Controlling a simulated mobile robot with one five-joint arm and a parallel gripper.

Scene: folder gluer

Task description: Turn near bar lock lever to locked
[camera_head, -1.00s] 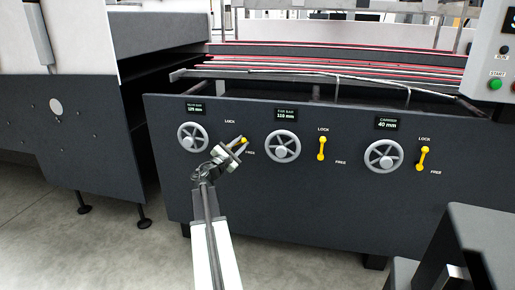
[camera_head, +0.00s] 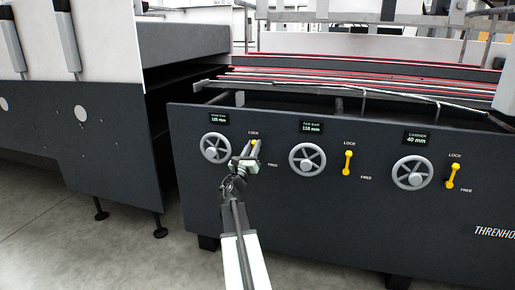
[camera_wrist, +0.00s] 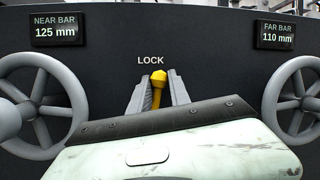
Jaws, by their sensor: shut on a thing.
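The near bar lock lever (camera_wrist: 159,85) is yellow and shows in the wrist view, standing close to upright. Its knob is just below and slightly right of the LOCK label (camera_wrist: 150,60). My gripper (camera_wrist: 158,95) is shut on the lever, one finger on each side. The lower part of the lever is hidden by my gripper body. In the head view the lever's yellow tip (camera_head: 256,143) shows under the LOCK label, beside my gripper (camera_head: 250,157). The FREE label (camera_head: 272,165) is to the lower right.
The near bar handwheel (camera_head: 216,148) is left of my gripper and the far bar handwheel (camera_head: 307,159) is right. Further right are the far bar lever (camera_head: 348,162), carrier handwheel (camera_head: 413,172) and carrier lever (camera_head: 452,176). Open floor (camera_head: 110,255) lies before the panel.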

